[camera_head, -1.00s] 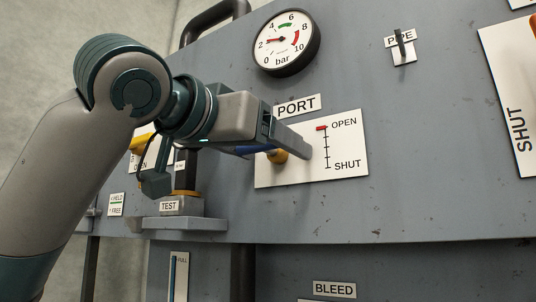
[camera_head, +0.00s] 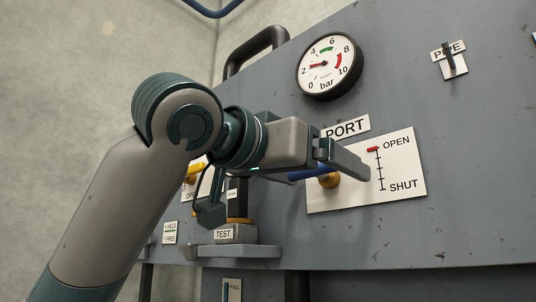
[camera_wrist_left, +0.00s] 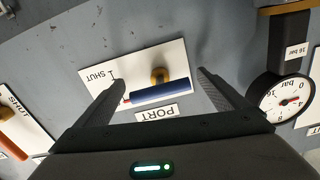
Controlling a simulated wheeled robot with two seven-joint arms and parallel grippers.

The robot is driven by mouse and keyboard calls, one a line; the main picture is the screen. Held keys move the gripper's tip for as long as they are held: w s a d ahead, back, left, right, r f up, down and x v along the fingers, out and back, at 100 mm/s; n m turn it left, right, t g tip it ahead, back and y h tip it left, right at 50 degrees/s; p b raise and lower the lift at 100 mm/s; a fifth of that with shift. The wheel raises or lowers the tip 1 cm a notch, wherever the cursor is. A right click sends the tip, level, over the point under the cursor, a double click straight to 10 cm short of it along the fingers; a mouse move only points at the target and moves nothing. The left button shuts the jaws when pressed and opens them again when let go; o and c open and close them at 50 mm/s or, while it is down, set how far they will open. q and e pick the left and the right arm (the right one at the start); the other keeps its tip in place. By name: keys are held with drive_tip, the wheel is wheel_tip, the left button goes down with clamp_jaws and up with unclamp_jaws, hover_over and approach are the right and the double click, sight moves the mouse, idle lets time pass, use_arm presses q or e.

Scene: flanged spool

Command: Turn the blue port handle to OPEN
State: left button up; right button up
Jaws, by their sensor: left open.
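The blue port handle (camera_head: 306,174) sits on a yellow hub (camera_head: 328,180) on the white PORT plate (camera_head: 408,170). My left gripper (camera_head: 350,163) is in front of this plate, and its near finger hides part of the handle. In the left wrist view the blue handle (camera_wrist_left: 160,92) lies crosswise between the two open fingers of my left gripper (camera_wrist_left: 162,78), with a gap visible at the right finger. Whether the left finger touches it I cannot tell. A red mark (camera_head: 373,150) stands beside OPEN on the plate's scale. My right gripper is not in view.
A round bar gauge (camera_head: 329,66) and a dark bar handle (camera_head: 256,50) are above the plate. A TEST block (camera_head: 236,233) on a ledge stands below my left wrist. A PIPE switch (camera_head: 453,62) is at upper right. The panel right of the plate is bare.

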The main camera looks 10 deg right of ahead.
use_arm(q)
drive_tip(key=shift+s+a, duration=0.25)
drive_tip(key=shift+a, duration=0.15)
drive_tip(key=b+v, duration=0.4)
drive_tip(key=v, duration=1.2)
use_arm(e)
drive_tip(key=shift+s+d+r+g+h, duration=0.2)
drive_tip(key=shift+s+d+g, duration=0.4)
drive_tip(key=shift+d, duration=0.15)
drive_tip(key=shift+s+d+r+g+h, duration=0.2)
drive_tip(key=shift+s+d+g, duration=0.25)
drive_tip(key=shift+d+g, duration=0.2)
